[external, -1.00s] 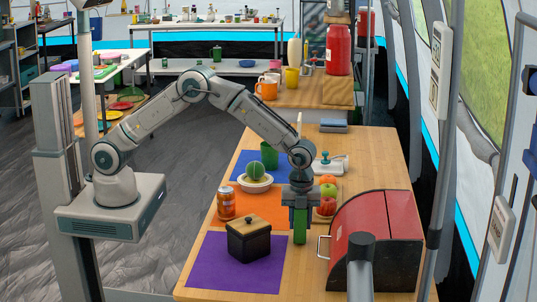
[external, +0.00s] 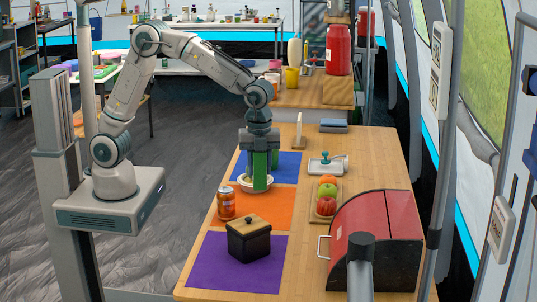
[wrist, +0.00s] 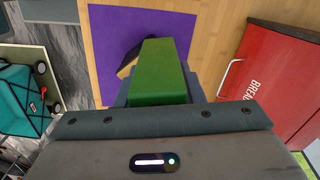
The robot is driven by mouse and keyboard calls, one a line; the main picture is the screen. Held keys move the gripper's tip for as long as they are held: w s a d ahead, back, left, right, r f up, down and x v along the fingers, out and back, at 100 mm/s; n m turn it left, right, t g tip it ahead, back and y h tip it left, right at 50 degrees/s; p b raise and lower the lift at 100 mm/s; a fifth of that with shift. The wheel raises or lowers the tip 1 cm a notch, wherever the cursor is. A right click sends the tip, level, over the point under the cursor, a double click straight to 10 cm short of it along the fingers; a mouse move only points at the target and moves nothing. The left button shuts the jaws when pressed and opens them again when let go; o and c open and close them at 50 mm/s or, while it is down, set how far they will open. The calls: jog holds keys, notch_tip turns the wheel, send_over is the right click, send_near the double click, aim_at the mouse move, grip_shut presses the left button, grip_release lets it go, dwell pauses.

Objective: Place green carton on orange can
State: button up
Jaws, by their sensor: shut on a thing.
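My gripper (external: 261,158) is shut on the green carton (external: 260,172) and holds it upright in the external view, in front of or above the white bowl (external: 256,187) near the blue mat. In the wrist view the green carton (wrist: 160,75) sticks out from between the fingers. The orange can (external: 226,204) stands upright on the orange mat's left side, to the left of and nearer than the carton. Its top is clear. The carton and the can are apart. The can is not seen in the wrist view.
A black box with a wooden lid (external: 249,238) stands on the purple mat (external: 215,268). A red bread box (external: 380,235) is at the front right. The blue mat (external: 290,165) lies behind.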

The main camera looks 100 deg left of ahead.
jog(key=s+a+r+n+p, duration=0.2)
jog(key=s+r+p, duration=0.15)
jog(key=s, duration=1.25)
send_near(226, 189)
jog(key=shift+a+f, duration=0.1)
jog(key=shift+f, duration=1.35)
jog(key=shift+f, duration=0.1)
jog(key=shift+f, duration=0.15)
jog(key=o, duration=1.1)
